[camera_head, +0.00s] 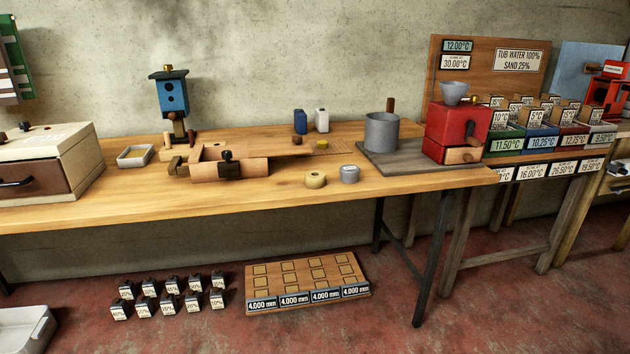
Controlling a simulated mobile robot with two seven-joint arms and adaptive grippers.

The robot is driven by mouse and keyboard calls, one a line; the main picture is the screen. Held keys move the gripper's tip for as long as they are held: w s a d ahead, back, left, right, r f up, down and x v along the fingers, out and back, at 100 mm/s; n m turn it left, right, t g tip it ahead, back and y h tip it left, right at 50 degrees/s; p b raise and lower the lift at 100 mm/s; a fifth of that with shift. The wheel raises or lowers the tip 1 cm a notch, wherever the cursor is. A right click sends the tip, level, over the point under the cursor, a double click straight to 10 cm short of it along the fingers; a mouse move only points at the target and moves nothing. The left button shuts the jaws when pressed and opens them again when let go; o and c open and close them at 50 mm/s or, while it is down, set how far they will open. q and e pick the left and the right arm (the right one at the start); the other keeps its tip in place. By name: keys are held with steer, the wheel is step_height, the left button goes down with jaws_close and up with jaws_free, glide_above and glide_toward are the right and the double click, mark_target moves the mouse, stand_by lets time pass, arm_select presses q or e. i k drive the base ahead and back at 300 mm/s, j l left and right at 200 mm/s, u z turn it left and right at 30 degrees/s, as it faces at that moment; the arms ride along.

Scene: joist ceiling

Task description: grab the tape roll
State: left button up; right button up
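A small pale yellow roll (315,180) with a dark centre lies flat near the front edge of the wooden workbench (130,205); it looks like the tape roll. A grey round item (350,174) of similar size sits just to its right, with a small gap between them; I cannot tell whether it is a roll or a tin. Neither of my grippers shows in the head view.
A wooden vise-like fixture (229,169) stands left of the roll. Behind are a blue bottle (300,121) and a white bottle (322,120). A grey pot (381,132) and red box (456,131) stand right. Bench front around the roll is clear.

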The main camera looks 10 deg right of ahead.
mark_target(314, 179)
steer(key=z, duration=0.55)
steer(key=i+j+z, duration=0.2)
steer(key=z, duration=0.15)
steer(key=i+j+z, duration=0.5)
steer(key=z, duration=0.15)
